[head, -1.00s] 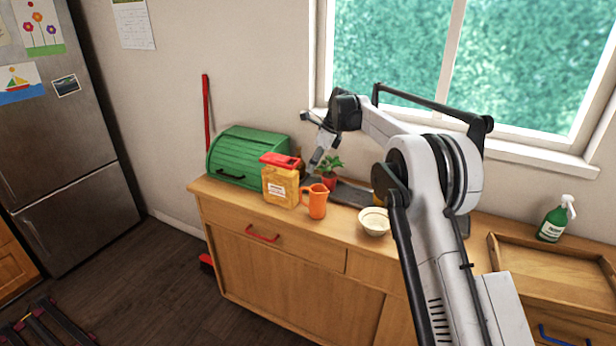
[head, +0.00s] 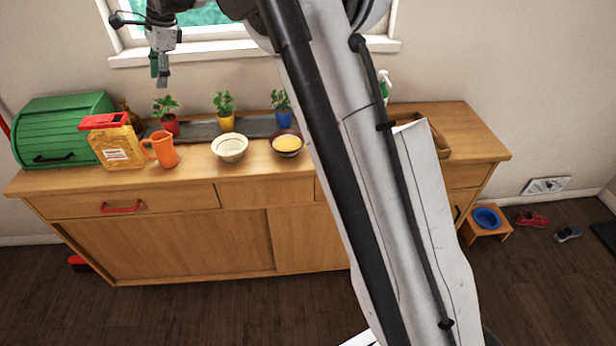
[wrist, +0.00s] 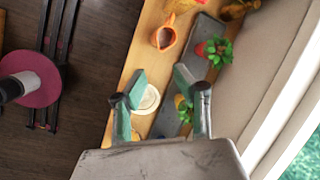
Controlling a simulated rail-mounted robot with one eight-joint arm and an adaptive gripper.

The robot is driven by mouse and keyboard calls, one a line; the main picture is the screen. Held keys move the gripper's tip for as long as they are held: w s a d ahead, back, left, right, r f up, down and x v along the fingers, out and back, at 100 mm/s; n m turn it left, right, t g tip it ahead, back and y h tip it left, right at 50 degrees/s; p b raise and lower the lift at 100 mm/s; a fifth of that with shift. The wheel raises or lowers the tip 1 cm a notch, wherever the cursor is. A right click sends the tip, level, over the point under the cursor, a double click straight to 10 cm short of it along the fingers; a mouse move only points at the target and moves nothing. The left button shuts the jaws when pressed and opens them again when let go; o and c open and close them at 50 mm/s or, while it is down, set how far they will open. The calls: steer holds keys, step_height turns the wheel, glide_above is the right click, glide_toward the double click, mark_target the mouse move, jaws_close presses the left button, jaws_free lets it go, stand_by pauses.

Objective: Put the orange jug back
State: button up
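The orange jug (head: 165,150) stands upright on the wooden sideboard (head: 240,190), just right of a red-lidded container, its handle toward the left. In the wrist view the jug (wrist: 166,38) is near the top, ahead of the fingertips. My gripper (head: 160,78) points down in the head view and shows above the red plant pot and the jug. In the wrist view its two green-padded fingers (wrist: 160,78) are apart with nothing held between them.
The red-lidded container (head: 118,148) and a green bread box (head: 65,130) are left of the jug. A red potted plant (head: 170,125) stands behind it on a dark strip. A cream bowl (head: 229,148) and a dark-rimmed bowl (head: 287,145) are to the right. The window is behind.

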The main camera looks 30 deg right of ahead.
steer(key=s+d+r+n+t+h, duration=0.1)
steer(key=s+d+r+n, duration=0.2)
steer(key=s, duration=0.5)
steer(key=s+d+r+n+t, duration=0.1)
steer(key=s+d+r+n, duration=0.1)
steer(key=s+d, duration=0.5)
steer(key=s+d+r+n+t+h, duration=0.1)
steer(key=s+d+r+n, duration=0.15)
steer(key=s, duration=0.75)
steer(key=s+d+f+n, duration=0.2)
steer(key=s+f, duration=0.2)
steer(key=s, duration=0.3)
steer(key=s+d+f+n+t+h, duration=0.1)
steer(key=s+d+f+n, duration=0.1)
steer(key=s, duration=0.5)
steer(key=s+d+f+n+t, duration=0.1)
steer(key=s+d+f+n, duration=0.1)
steer(key=s+f+n, duration=0.2)
steer(key=s+f, duration=0.2)
steer(key=s, duration=0.1)
steer(key=shift+s+d+h, duration=0.3)
steer(key=shift+s+d, duration=0.05)
steer(key=shift+s, duration=0.05)
